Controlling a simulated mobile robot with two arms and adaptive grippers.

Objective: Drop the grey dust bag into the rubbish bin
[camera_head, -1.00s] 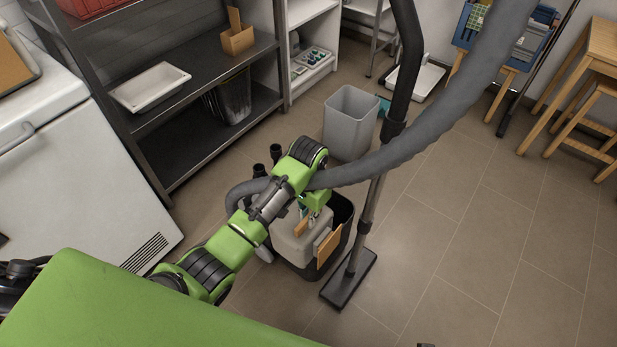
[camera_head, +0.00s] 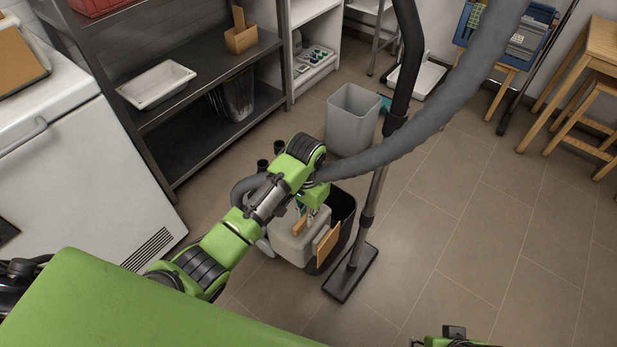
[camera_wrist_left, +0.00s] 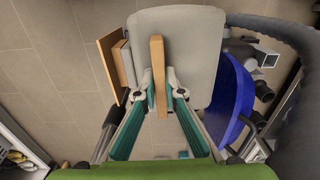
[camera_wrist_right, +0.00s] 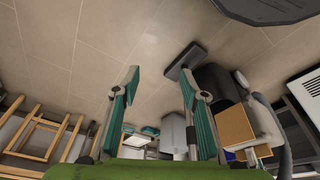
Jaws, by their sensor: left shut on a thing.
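The grey dust bag (camera_head: 290,246) hangs under my left gripper (camera_head: 308,211) in the head view, with a brown card plate on its side. In the left wrist view the left gripper (camera_wrist_left: 158,82) is shut on a thin brown tab of the bag (camera_wrist_left: 192,45). A grey open bin (camera_head: 352,122) stands on the floor beyond the gripper, apart from the bag, and looks empty. My right gripper (camera_wrist_right: 160,82) is open and empty in its wrist view; its top edge shows at the bottom of the head view (camera_head: 450,339).
A black open-topped container (camera_head: 343,207) is close beside the bag; whether they touch is unclear. The vacuum's grey hose (camera_head: 430,118), wand and floor head (camera_head: 350,272) stand right of the bag. A dark shelf (camera_head: 185,105) is left.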

